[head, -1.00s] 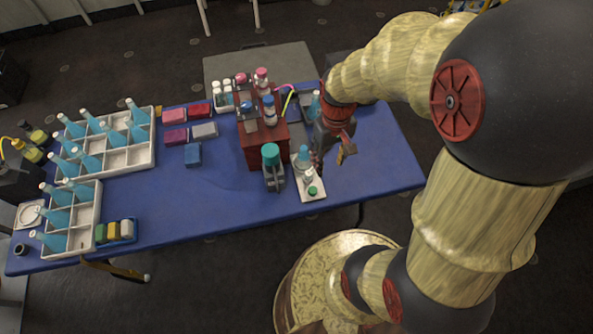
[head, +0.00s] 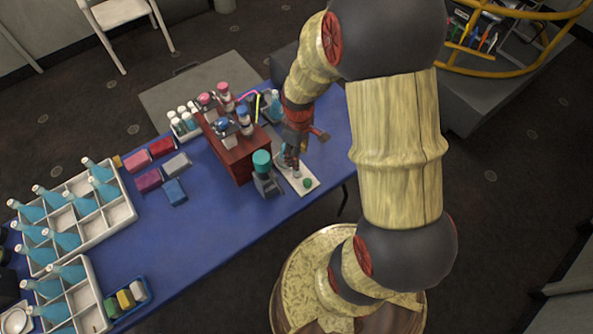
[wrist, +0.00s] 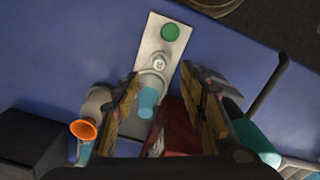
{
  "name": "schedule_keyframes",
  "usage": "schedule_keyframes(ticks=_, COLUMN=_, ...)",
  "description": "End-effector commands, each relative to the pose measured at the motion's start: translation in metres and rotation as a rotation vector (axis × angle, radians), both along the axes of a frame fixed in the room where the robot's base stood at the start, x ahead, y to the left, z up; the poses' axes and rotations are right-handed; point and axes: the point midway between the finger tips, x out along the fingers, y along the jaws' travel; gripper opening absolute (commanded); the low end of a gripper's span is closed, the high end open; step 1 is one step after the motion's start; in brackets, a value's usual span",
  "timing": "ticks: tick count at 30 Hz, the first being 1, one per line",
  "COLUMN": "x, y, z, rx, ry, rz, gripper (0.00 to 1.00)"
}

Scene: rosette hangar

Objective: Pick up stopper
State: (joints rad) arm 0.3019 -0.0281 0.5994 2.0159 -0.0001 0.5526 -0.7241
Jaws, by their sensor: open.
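A pale tray (wrist: 158,30) lies on the blue table, and it also shows in the head view (head: 312,175). On it are a green round piece (wrist: 170,32), a small white round-topped piece (wrist: 159,64) and a blue flask-like piece (wrist: 148,100) in one line. The white piece looks like the stopper, though I cannot be sure. My gripper (wrist: 162,77) is open, with its two fingers on either side of the tray line and the white piece just beyond the tips. In the head view my gripper (head: 291,155) hides part of the tray.
A red-brown box rack (head: 236,155) and a teal-capped device (head: 262,160) stand left of the tray. An orange-rimmed funnel (wrist: 85,129) is beside the left finger.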

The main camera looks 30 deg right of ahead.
Motion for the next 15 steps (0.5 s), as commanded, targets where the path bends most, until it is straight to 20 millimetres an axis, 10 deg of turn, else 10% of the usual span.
schedule_keyframes(ticks=15, x=0.004, y=0.001, z=-0.053, rx=0.001, ry=0.004, rz=0.005, gripper=0.43)
